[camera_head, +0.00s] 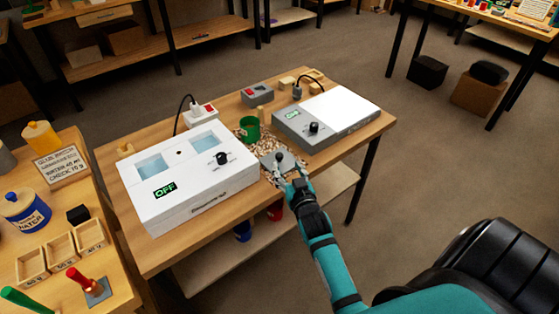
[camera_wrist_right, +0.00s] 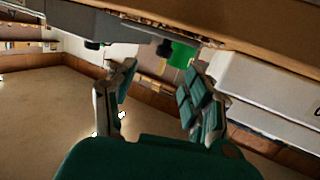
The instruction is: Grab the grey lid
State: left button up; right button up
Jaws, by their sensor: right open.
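The grey lid (camera_head: 284,161) with a dark knob lies flat on a speckled patch of the bench, between a white box and a grey device. My right gripper (camera_head: 289,171) is at the lid's near edge, fingers apart and pointing toward it; contact cannot be told. In the right wrist view my right gripper (camera_wrist_right: 162,68) is open with nothing between its fingers. A dark knob (camera_wrist_right: 164,48) shows beyond the fingertips, probably the lid's. My left gripper is not in view.
A green cup (camera_head: 249,129) stands just behind the lid; it also shows in the right wrist view (camera_wrist_right: 182,54). The white box (camera_head: 181,205) reading OFF is close on the left. The grey device (camera_head: 298,126) with a white top (camera_head: 340,107) is close on the right.

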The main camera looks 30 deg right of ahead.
aim_at(280, 156)
jog(key=x, duration=0.8)
jog(key=shift+w+a+f+p, duration=0.1)
jog(key=shift+w+p, duration=0.2)
jog(key=shift+w, duration=0.05)
grip_shut()
